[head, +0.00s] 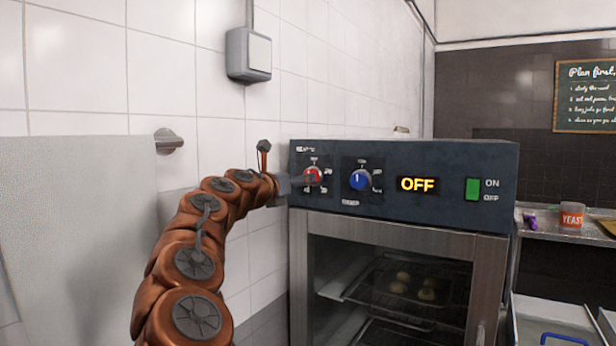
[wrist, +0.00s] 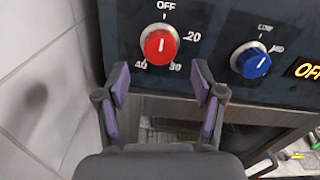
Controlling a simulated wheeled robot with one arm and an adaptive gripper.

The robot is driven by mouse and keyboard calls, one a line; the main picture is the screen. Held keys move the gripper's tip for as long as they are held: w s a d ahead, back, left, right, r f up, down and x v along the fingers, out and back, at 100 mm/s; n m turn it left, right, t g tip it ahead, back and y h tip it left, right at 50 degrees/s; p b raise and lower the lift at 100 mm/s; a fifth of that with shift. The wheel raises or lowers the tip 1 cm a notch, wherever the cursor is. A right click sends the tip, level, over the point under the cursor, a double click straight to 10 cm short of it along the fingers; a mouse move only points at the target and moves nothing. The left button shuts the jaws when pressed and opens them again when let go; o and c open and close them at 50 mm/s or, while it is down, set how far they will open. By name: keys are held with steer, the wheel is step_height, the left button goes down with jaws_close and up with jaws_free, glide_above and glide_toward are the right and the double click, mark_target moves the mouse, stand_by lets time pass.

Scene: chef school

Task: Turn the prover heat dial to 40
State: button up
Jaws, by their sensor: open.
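The prover heat dial is a red knob (wrist: 160,47) on the dark control panel. In the wrist view its marks read OFF at the top, 20 at right, 30 at lower right and 40 at lower left. Its white pointer line stands near upright, towards OFF. The red knob (head: 313,176) also shows in the head view, partly behind my gripper (head: 285,185). In the wrist view my gripper (wrist: 160,84) is open and empty, its purple-padded fingers apart just below the knob. I cannot tell how far they are from the panel.
A blue knob (head: 360,180) sits right of the red one. Then come a display (head: 418,184) reading OFF and a green switch (head: 473,189) marked ON and OFF. The prover's glass door (head: 390,285) is below, with buns inside. A tiled wall (head: 85,85) stands close at left.

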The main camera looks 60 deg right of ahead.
mark_target(318, 175)
steer(key=shift+w+d+p, duration=0.15)
steer(key=shift+d+p, duration=0.75)
steer(key=shift+d, duration=1.85)
steer(key=c, duration=1.1)
steer(key=shift+c, duration=0.2)
